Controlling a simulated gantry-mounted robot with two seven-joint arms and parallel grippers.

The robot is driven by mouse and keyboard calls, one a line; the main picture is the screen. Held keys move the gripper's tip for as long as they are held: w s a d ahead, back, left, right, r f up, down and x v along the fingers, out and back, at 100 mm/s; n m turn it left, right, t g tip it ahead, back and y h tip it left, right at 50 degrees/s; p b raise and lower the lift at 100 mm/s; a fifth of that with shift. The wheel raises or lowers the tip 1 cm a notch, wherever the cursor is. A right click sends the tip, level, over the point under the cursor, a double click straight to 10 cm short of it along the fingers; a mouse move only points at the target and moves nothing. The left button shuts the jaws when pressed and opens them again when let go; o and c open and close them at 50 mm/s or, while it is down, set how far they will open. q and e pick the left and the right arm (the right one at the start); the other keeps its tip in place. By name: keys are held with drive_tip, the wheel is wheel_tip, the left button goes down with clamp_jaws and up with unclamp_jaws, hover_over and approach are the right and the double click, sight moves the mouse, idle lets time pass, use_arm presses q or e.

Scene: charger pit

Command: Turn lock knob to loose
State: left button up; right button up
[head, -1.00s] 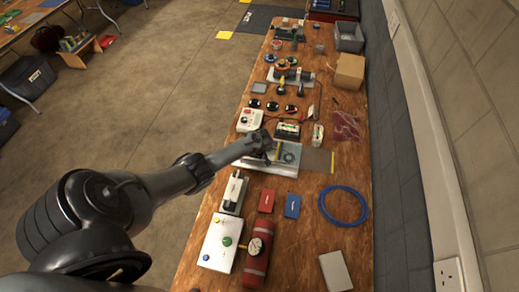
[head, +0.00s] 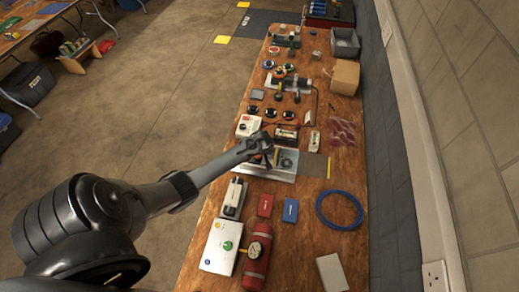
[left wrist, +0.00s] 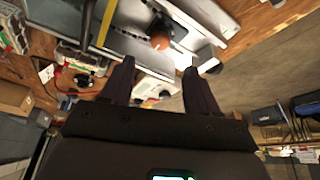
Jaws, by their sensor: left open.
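A metal fixture with a flat grey plate (head: 250,169) lies on the wooden bench, with a round dark part (head: 288,158) on its right side. My left gripper (head: 267,150) is over this fixture and hides part of it. In the left wrist view, the open left gripper (left wrist: 160,68) shows two dark fingers apart with nothing held between them. An orange-brown round knob (left wrist: 160,40) on the fixture shows beyond the fingertips, roughly in line with the gap. I cannot tell how far the knob is turned. My right gripper is not in view.
A white box with a red knob (head: 248,125) and a battery-like block (head: 286,132) stand just behind the fixture. A white device (head: 233,197), red (head: 265,205) and blue (head: 290,210) boxes, a blue hose ring (head: 340,208) and a red extinguisher (head: 257,257) lie nearer.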

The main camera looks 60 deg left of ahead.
use_arm(q)
drive_tip(key=shift+v, duration=0.8)
drive_tip(key=s+d+f+m+g+p, duration=0.1)
drive_tip(key=s+d+f+p, duration=0.15)
drive_tip(key=s, duration=0.35)
drive_tip(key=s+d+f+g+p, duration=0.1)
drive_tip(key=s+d+f+p, duration=0.15)
drive_tip(key=s, duration=0.25)
drive_tip(key=s+d+r+m+t+h+p, duration=0.1)
drive_tip(key=s+d+r+p, duration=0.2)
drive_tip(key=d, duration=0.4)
drive_tip(key=s+d+r+m+h, duration=0.1)
drive_tip(key=s+d+r+m, duration=0.2)
drive_tip(key=d, duration=0.4)
drive_tip(key=s+d+r+m+t, duration=0.1)
drive_tip(key=d+r+m, duration=0.2)
drive_tip(key=r, duration=0.6)
drive_tip(key=s+d+r+m+t+h+p, duration=0.1)
drive_tip(key=d+r+m, duration=0.3)
drive_tip(key=r, duration=0.5)
drive_tip(key=s+d+r+m+h+p, duration=0.1)
drive_tip(key=s+d+r+m, duration=0.1)
drive_tip(key=d+r, duration=0.3)
wheel_tip(320, 180, up, 4)
drive_tip(key=shift+d+f+m+t, duration=0.1)
drive_tip(key=shift+d+m+t, duration=0.25)
drive_tip(key=shift+m, duration=0.45)
